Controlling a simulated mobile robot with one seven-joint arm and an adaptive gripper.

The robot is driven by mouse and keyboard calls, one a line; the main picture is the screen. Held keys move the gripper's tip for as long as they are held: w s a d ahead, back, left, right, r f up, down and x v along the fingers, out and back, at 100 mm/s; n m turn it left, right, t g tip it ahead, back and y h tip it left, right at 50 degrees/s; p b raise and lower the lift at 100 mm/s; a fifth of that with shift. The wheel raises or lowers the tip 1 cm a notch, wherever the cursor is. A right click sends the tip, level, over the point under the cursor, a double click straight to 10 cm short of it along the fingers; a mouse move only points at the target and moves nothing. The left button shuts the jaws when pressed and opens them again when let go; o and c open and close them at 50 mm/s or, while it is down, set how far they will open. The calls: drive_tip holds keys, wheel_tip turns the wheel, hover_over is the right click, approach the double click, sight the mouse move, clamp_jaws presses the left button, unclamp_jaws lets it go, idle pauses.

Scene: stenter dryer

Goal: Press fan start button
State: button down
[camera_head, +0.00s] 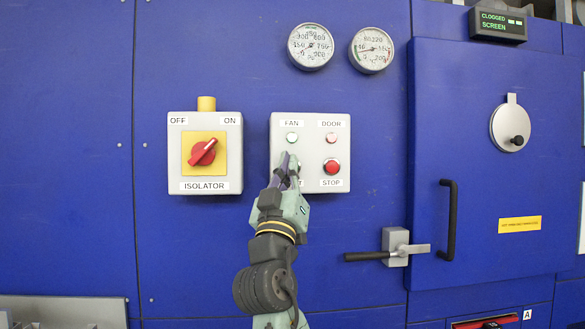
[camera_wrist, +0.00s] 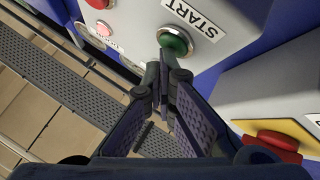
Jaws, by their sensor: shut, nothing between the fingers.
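The grey control box (camera_head: 310,120) on the blue machine wall carries FAN and DOOR lamps above and two push buttons below. In the wrist view the green start button (camera_wrist: 175,41) sits in a silver ring beside its upside-down START label (camera_wrist: 190,16). My gripper (camera_head: 289,160) is shut and empty. It covers most of the start button and its label in the head view. In the wrist view the closed fingertips (camera_wrist: 166,68) are right at the green button's edge; I cannot tell whether they touch it.
The red STOP button (camera_head: 332,167) is close to the right of my gripper. The isolator box (camera_head: 205,153) with its red knob (camera_head: 203,152) is to the left. A door lever (camera_head: 387,253) and black handle (camera_head: 448,220) stick out at the lower right.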

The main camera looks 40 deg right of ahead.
idle(0.5)
drive_tip(key=shift+s+a, duration=0.4)
drive_tip(key=shift+s, duration=0.3)
drive_tip(key=s+a, duration=0.1)
drive_tip(key=s, duration=0.2)
drive_tip(key=s+a, duration=0.1)
drive_tip(key=shift+s+a+b, duration=0.15)
drive_tip(key=shift+a+b, duration=0.2)
drive_tip(key=shift+b, duration=0.05)
idle(0.6)
